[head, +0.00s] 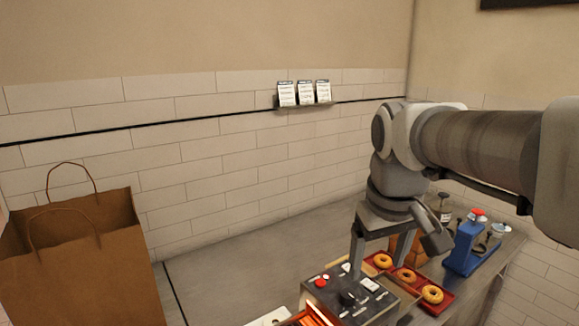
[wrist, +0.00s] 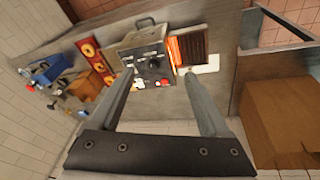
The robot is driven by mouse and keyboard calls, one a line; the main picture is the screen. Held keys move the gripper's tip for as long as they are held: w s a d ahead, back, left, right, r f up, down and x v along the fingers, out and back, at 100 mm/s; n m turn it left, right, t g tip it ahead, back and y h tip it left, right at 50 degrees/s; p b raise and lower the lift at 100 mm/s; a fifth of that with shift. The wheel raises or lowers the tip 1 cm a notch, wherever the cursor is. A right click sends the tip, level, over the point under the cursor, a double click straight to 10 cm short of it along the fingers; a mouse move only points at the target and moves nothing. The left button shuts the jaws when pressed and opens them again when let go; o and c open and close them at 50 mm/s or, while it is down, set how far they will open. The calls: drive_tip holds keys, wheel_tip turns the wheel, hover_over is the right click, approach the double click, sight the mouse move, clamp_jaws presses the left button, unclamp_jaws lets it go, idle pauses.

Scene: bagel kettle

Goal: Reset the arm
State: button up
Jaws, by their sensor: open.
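My gripper (head: 368,252) hangs from my arm above the right part of the counter, its two fingers pointing down and spread apart. In the wrist view my gripper (wrist: 160,98) is open, with nothing between its fingers. Beyond the fingertips is a grey control box (wrist: 145,52) with a dark knob and a handle on top. The same control box (head: 352,305) shows below the gripper in the head view, with a red button and switches. The fingers appear to be above it; I cannot tell the exact gap.
Bagels (head: 433,294) lie on a red tray (head: 446,301) right of the box. A blue device (head: 463,250) stands farther right. A brown paper bag (head: 82,265) stands at the left. Cards (head: 305,93) sit on a wall ledge. The counter's middle (head: 250,262) is clear.

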drive_tip(key=s+f+m+t, duration=0.2)
drive_tip(key=s+f, duration=0.3)
drive_tip(key=s, duration=0.7)
drive_tip(key=shift+d+f+m+y, duration=0.15)
drive_tip(key=shift+f+m+y, duration=0.05)
drive_tip(key=shift+m+y, duration=0.1)
